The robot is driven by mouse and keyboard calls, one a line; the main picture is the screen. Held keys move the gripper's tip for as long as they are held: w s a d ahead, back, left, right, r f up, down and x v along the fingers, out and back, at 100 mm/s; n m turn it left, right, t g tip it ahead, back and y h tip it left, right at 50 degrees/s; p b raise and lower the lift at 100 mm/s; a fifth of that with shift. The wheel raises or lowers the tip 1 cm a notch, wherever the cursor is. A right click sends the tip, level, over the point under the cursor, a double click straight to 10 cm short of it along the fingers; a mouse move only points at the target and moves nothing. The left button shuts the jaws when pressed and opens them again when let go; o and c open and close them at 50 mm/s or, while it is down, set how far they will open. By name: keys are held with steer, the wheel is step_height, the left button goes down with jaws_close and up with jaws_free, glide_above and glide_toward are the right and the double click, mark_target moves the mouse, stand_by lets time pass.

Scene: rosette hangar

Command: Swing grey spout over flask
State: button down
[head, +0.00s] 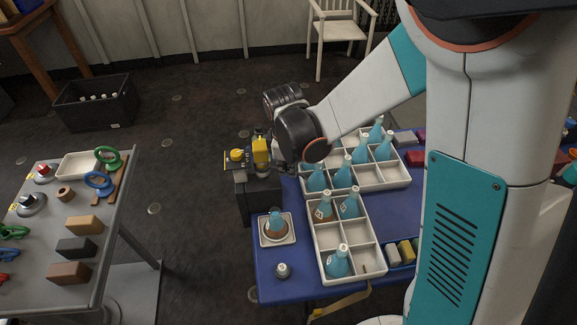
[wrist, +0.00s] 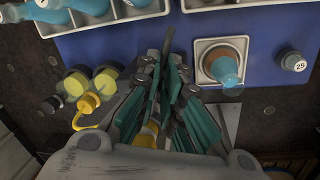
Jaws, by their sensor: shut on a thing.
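A yellow-topped dispenser (head: 238,156) stands on a dark pedestal at the far left corner of the blue table; its yellow parts (wrist: 105,79) also show left of my fingers in the wrist view. My gripper (head: 283,163) is at the dispenser, its jaws shut on what appears to be the grey spout, mostly hidden by the fingers. In the wrist view a bit of yellow shows between the fingers of my gripper (wrist: 168,105). The blue flask (head: 275,220) with an amber base stands upright in a square white dish, apart from my gripper; it also shows in the wrist view (wrist: 224,69).
White divided trays (head: 327,237) with several blue flasks stand right of the dish. A small capped jar (head: 282,270) stands near the table's front edge. A grey side table (head: 110,225) with tools and blocks is at left. The dark floor between the tables is open.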

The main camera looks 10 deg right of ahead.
mark_target(267, 183)
steer(key=shift+s, duration=0.1)
steer(key=shift+s+a+m+g+h, duration=0.25)
steer(key=shift+s+a+m, duration=0.65)
steer(key=shift+m, duration=1.1)
steer(key=shift+s+a+m+g+h, duration=0.2)
steer(key=shift+s+a+m, duration=0.35)
steer(key=shift+a+m, duration=1.1)
steer(key=shift+s+a+m+g+h, duration=0.2)
steer(key=shift+s+a+m, duration=0.5)
steer(key=shift+m, duration=1.65)
steer(key=c, duration=1.8)
jaws_free()
steer(key=shift+o, duration=0.2)
